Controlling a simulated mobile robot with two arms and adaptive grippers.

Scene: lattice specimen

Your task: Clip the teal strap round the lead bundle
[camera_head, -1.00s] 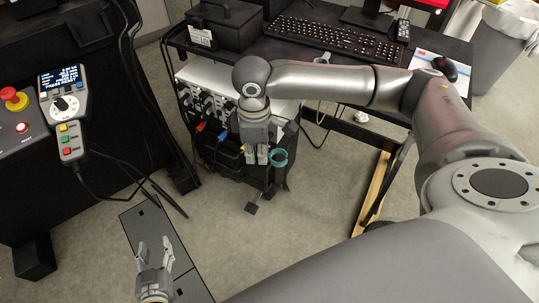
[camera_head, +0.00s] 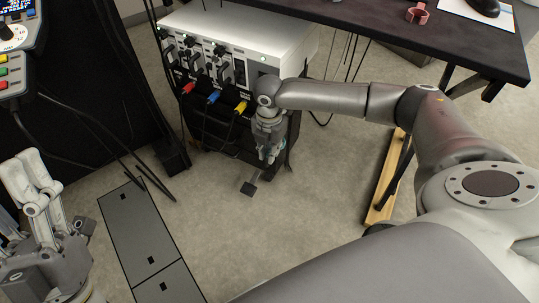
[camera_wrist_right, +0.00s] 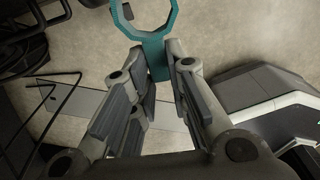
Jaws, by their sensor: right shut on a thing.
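The teal strap (camera_wrist_right: 152,50) is an open-topped ring with a flat tab, and my right gripper (camera_wrist_right: 165,85) is shut on that tab in the right wrist view. In the head view my right gripper (camera_head: 268,155) points down in front of the instrument's right end, and the strap is mostly hidden there. Leads with red (camera_head: 188,88), blue (camera_head: 214,97) and yellow (camera_head: 241,108) plugs hang from the instrument, left of that gripper. I cannot make out where they gather into a bundle. My left gripper (camera_head: 28,165) is empty at the lower left, fingers apart.
A white instrument (camera_head: 250,35) stands on a dark cart under the desk edge. A red ring-shaped clip (camera_head: 417,14) lies on the desk (camera_head: 470,45). Black cables (camera_head: 125,150) hang at left.

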